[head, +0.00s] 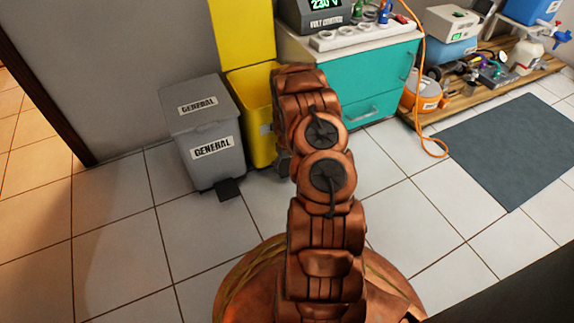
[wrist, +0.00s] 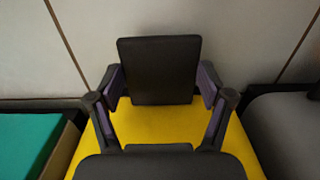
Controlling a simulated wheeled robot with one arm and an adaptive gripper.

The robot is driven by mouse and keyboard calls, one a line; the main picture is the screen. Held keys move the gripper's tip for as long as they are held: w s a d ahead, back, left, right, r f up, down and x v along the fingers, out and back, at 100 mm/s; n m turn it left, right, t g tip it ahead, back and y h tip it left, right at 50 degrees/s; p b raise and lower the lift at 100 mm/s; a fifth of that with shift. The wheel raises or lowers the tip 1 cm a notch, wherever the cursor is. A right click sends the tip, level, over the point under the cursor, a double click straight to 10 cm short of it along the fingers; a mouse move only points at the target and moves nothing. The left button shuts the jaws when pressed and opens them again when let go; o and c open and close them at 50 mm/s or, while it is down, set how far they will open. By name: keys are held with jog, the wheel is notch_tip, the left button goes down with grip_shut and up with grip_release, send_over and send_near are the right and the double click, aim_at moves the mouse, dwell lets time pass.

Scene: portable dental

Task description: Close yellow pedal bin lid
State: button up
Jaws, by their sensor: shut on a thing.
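The yellow pedal bin (head: 262,95) stands against the wall, partly hidden behind my arm. A tall yellow panel (head: 243,30) rises behind it and looks like its lid, raised upright. In the wrist view the yellow bin body (wrist: 150,122) shows below a dark square plate (wrist: 158,60), which looks like its pedal. My gripper (wrist: 160,82) has its two purple-padded fingers on either side of this plate and is shut on it. In the head view my gripper is low in front of the bin, mostly hidden by my arm.
A grey GENERAL bin (head: 203,125) with its lid down stands left of the yellow bin, its dark pedal (head: 228,189) at the front. A teal cabinet (head: 352,75) stands right. An orange cable (head: 424,60) hangs to the floor. Tiled floor (head: 115,240) is clear at left; a grey mat (head: 515,145) lies right.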

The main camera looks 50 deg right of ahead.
aim_at(287, 168)
jog(key=shift+p, duration=0.35)
grip_shut()
jog(key=shift+c, duration=0.5)
grip_release()
jog(key=o, duration=1.7)
jog(key=shift+r, duration=0.1)
notch_tip(287, 168, up, 12)
jog(key=shift+f, duration=0.15)
